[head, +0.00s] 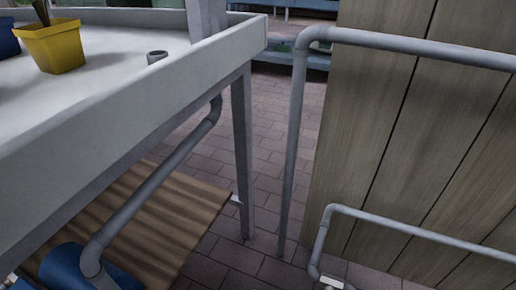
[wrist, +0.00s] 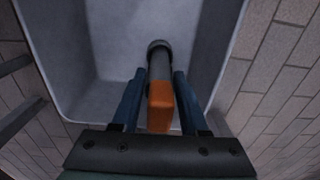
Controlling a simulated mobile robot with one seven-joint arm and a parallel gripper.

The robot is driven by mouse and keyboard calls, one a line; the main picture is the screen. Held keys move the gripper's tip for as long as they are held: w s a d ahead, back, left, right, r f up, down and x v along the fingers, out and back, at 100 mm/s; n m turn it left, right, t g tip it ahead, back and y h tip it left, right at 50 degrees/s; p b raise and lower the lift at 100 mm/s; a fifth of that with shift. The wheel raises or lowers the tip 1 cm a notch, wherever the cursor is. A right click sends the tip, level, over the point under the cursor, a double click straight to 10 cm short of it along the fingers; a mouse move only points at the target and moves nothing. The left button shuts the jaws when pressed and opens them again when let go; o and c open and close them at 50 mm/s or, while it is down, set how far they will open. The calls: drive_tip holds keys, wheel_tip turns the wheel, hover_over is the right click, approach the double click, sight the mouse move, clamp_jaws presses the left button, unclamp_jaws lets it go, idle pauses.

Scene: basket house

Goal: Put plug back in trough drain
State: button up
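A white trough (head: 190,75) fills the left of the head view, with a short grey round collar (head: 157,57) standing on its floor. I cannot tell if the collar is the drain. In the wrist view my gripper (wrist: 160,75) has its two blue fingers on either side of an orange block-like piece (wrist: 160,105). A dark grey cylinder (wrist: 159,62) extends beyond it, in line with the fingers. This may be the plug; the fingers look close against it. Beyond it is a pale basin (wrist: 108,65) with raised walls. My gripper is not in the head view.
A yellow pot (head: 55,45) with a plant stands in the trough. A grey pipe (head: 160,178) runs below it, above a slatted wooden surface (head: 190,215). Grey railing (head: 297,120) and wooden panels (head: 400,130) stand at right. Brick paving (head: 275,115) shows between.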

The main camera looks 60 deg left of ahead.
drive_tip(key=o, duration=0.3)
drive_tip(key=shift+r, duration=0.1)
wheel_tip(320, 180, up, 12)
drive_tip(key=p, duration=0.8)
drive_tip(key=shift+r, duration=0.15)
